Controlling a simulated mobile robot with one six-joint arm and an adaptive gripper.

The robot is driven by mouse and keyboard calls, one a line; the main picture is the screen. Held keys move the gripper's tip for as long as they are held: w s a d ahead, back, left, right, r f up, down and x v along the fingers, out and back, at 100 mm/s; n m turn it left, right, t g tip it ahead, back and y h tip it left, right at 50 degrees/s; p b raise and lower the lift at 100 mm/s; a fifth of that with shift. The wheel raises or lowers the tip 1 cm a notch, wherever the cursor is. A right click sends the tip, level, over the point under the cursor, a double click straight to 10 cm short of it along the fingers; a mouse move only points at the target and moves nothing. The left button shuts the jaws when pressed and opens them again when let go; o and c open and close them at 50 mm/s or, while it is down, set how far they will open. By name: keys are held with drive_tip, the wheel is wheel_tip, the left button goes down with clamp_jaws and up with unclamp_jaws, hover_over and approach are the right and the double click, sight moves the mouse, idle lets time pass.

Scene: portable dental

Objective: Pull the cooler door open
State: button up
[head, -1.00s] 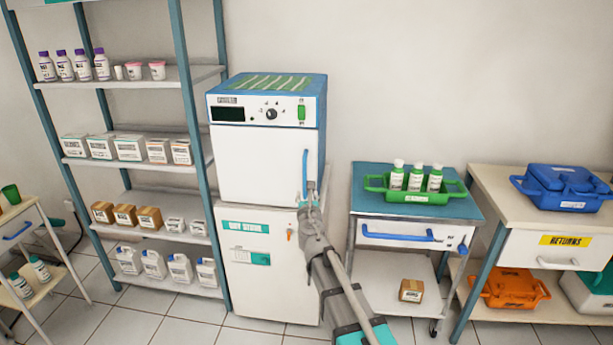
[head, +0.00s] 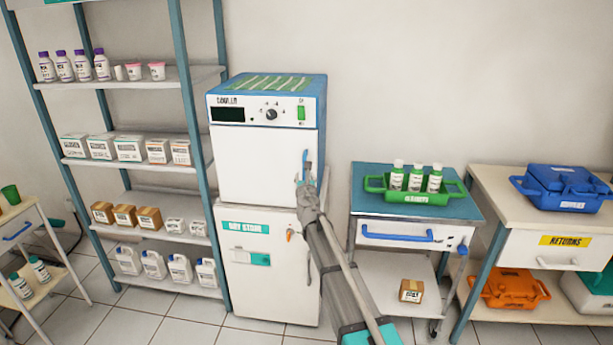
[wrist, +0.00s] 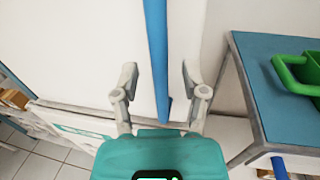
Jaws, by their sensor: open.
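The cooler (head: 265,160) is a white cabinet with a blue top and a control panel, standing on a white lower cabinet. Its door looks shut. A blue vertical handle (head: 306,166) runs along the door's right side. In the wrist view the handle (wrist: 157,60) passes between the two fingers of my gripper (wrist: 157,78), with room on both sides. My gripper (head: 307,184) is open at the handle's lower part in the head view, and its fingertips are hard to make out there.
A blue-topped cart (head: 366,196) with a green bottle tray (head: 416,197) stands close on the right. A tall shelf (head: 180,75) stands on the left. The lower cabinet (head: 266,305) sits directly under the cooler.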

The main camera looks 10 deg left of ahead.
drive_tip(key=shift+w+a, duration=0.15)
drive_tip(key=shift+w, duration=0.75)
clamp_jaws()
drive_tip(key=shift+d, duration=0.25)
drive_tip(key=shift+s, duration=0.1)
